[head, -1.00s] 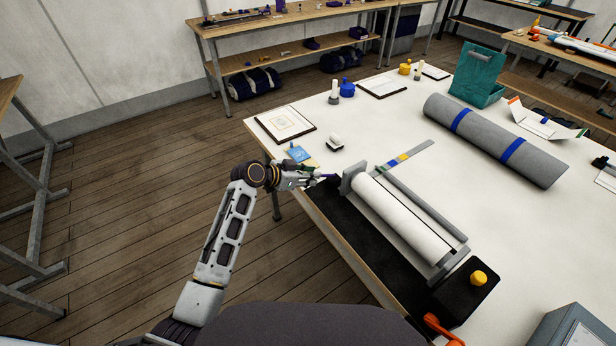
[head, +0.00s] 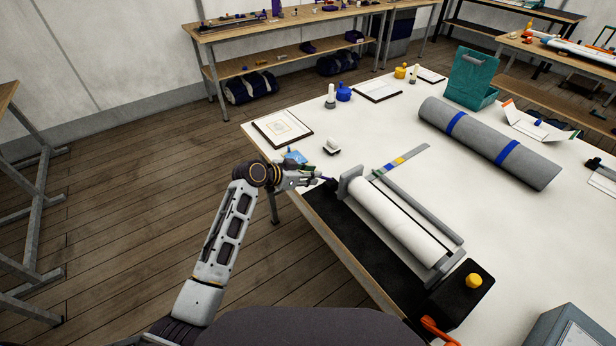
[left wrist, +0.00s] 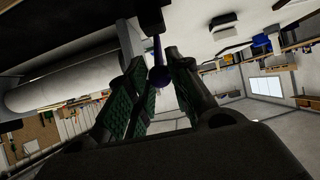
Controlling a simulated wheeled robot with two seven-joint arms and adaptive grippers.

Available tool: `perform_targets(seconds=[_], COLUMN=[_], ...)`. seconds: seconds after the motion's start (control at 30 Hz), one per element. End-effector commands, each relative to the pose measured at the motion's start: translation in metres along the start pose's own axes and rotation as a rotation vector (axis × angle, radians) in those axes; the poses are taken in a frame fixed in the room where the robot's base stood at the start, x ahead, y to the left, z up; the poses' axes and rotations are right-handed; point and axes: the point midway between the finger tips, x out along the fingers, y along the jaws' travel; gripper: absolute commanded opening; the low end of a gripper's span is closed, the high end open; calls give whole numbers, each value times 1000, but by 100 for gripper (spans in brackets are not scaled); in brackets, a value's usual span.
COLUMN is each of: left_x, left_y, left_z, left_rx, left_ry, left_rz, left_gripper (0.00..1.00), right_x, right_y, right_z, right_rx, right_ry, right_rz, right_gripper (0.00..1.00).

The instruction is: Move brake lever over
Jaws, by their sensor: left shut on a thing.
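The brake lever is a slim dark purple-blue rod with a round knob, at the near left end of the roller machine (head: 402,222). In the left wrist view the lever (left wrist: 158,52) stands with its knob between the green-padded fingers of my left gripper (left wrist: 158,85). In the head view my left gripper (head: 312,180) reaches it from the left and is shut on it, and the fingers hide most of the lever. The white roll lies in the grey frame on a black mat. My right gripper is in neither view.
A black box with a yellow knob (head: 473,281) sits at the machine's near right end, with an orange handle (head: 438,331) beside it. A grey roll with blue bands (head: 490,142) lies behind. Open tabletop lies between.

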Motion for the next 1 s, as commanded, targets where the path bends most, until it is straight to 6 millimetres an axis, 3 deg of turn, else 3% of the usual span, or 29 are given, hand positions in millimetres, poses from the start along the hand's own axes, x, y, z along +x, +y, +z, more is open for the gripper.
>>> perform_targets(seconds=[0.33, 1.0], left_x=[2, 5], left_y=[-1, -1], left_z=[-17, -24], left_rx=[1, 2], left_ry=[4, 4], left_rz=[-2, -2], left_gripper=[8, 8], right_x=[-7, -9], right_y=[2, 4], right_z=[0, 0], right_rx=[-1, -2], right_ry=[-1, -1], right_rz=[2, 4], right_gripper=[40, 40])
